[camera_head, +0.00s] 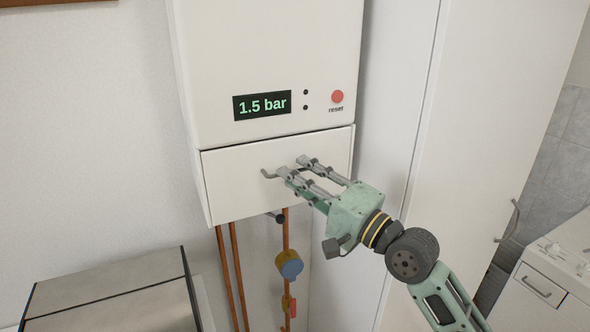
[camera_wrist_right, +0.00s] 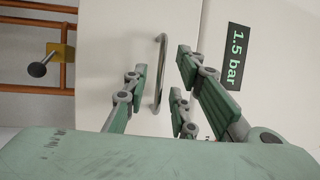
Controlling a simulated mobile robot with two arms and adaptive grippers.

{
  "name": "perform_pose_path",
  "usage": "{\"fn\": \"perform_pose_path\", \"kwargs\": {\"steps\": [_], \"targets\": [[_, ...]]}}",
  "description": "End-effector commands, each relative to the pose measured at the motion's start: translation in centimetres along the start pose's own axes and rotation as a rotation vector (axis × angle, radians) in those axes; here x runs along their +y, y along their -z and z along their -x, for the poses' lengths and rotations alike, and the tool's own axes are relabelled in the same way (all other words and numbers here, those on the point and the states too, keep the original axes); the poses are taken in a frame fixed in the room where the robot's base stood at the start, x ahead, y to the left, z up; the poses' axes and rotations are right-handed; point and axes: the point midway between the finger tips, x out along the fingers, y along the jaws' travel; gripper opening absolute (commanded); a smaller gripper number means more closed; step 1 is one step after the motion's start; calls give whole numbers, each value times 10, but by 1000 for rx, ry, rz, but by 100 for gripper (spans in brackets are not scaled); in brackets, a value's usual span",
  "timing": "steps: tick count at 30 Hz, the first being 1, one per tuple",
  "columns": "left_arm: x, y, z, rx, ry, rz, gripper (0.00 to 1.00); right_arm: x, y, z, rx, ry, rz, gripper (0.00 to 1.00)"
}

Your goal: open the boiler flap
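The boiler flap (camera_head: 237,187) is the white lower panel of the boiler (camera_head: 262,50). It looks shut, flush below the upper housing. Its grey handle (camera_head: 268,174) is partly hidden behind my right gripper (camera_head: 291,167). In the right wrist view the curved handle (camera_wrist_right: 160,72) stands between the spread green fingers of the gripper (camera_wrist_right: 168,75). The fingers are open and I see no grip on the handle; whether one touches it I cannot tell. My left gripper is in neither view.
Copper pipes (camera_head: 236,275) hang below the boiler, with a blue and brass valve (camera_head: 289,264). A display (camera_head: 262,105) reads 1.5 bar beside a red reset button (camera_head: 337,96). A steel-topped box (camera_head: 110,290) is at lower left. A tall white door (camera_head: 480,120) stands to the right.

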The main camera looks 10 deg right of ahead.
Motion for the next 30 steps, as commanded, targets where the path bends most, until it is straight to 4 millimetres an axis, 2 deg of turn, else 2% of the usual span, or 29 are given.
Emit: {"fn": "perform_pose_path", "kwargs": {"steps": [4, 12, 21, 30], "targets": [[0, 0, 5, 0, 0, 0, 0, -1, 0, -11, -1, 0, 0, 25], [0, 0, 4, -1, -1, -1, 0, 1, -1, -13, -1, -1, 1, 25], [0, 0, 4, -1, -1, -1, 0, 1, -1, -12, -1, -2, 1, 0], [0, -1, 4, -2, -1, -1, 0, 2, -1, -12, -1, -3, 2, 0]]}}
